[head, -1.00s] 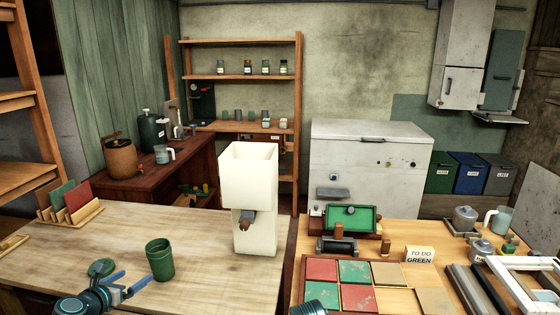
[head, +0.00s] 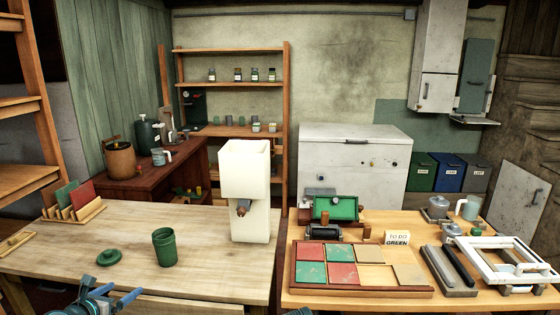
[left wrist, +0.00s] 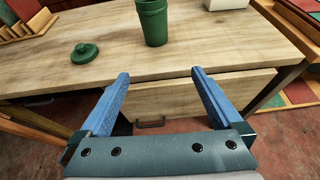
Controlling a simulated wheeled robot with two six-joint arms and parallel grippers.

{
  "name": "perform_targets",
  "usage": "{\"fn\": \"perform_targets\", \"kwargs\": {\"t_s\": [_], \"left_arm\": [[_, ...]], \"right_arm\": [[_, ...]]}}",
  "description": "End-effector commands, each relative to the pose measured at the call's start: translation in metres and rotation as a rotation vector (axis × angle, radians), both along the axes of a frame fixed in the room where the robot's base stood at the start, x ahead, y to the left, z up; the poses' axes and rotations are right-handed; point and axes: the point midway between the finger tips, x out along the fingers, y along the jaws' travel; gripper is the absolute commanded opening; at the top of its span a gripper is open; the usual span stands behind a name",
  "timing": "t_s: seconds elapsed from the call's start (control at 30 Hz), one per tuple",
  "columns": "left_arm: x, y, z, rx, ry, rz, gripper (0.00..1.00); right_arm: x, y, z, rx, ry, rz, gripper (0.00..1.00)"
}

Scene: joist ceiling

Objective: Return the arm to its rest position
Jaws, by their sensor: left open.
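My left gripper (head: 108,299) is at the bottom left of the head view, in front of the table's near edge. In the left wrist view its two blue fingers (left wrist: 158,75) are spread wide with nothing between them. The left wooden table (head: 205,237) lies beyond them. A green cup (head: 164,248) stands upright on it, apart from the gripper; it also shows in the left wrist view (left wrist: 153,22). A green lid (head: 110,257) with a knob lies left of the cup.
A cream dispenser (head: 246,190) stands at the table's right end. A rack of coloured panels (head: 73,201) stands at left.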

Motion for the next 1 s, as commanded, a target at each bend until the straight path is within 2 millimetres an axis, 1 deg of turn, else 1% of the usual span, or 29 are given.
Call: {"fn": "perform_targets", "kwargs": {"t_s": [0.03,0.17,0.27,0.37,0.47,0.57,0.67,0.7,0.77,0.8,0.87,0.9,0.97,1.0], "left_arm": [[0.002,-0.008,-0.002,0.020,0.008,-0.025,1.00],[0.005,-0.025,-0.007,0.082,0.028,-0.088,1.00],[0.007,-0.041,-0.013,0.138,0.046,-0.149,1.00],[0.010,-0.062,-0.019,0.209,0.066,-0.228,1.00],[0.011,-0.088,-0.028,0.303,0.090,-0.333,1.00],[0.010,-0.120,-0.040,0.420,0.113,-0.469,1.00],[0.006,-0.158,-0.053,0.561,0.134,-0.640,1.00],[0.003,-0.175,-0.059,0.626,0.141,-0.722,1.00],[-0.005,-0.203,-0.070,0.741,0.149,-0.869,1.00],[-0.012,-0.224,-0.077,0.826,0.150,-0.983,1.00],[-0.025,-0.254,-0.089,0.964,0.145,-1.171,1.00],[-0.035,-0.273,-0.097,1.053,0.136,-1.301,1.00],[-0.051,-0.297,-0.107,1.183,0.115,-1.495,1.00],[-0.063,-0.311,-0.113,1.264,0.098,-1.624,1.00]], "right_arm": [[0.000,0.000,0.000,0.000,0.000,0.000,0.00],[0.000,0.000,0.000,0.000,0.000,0.000,0.00],[0.000,0.000,0.000,0.000,0.000,0.000,0.00],[0.000,0.000,0.000,0.000,0.000,0.000,0.00],[0.000,0.000,0.000,0.000,0.000,0.000,0.00],[0.000,0.000,0.000,0.000,0.000,0.000,0.00],[0.000,0.000,0.000,0.000,0.000,0.000,0.00],[0.000,0.000,0.000,0.000,0.000,0.000,0.00],[0.000,0.000,0.000,0.000,0.000,0.000,0.00],[0.000,0.000,0.000,0.000,0.000,0.000,0.00],[0.000,0.000,0.000,0.000,0.000,0.000,0.00],[0.000,0.000,0.000,0.000,0.000,0.000,0.00],[0.000,0.000,0.000,0.000,0.000,0.000,0.00],[0.000,0.000,0.000,0.000,0.000,0.000,0.00]]}}
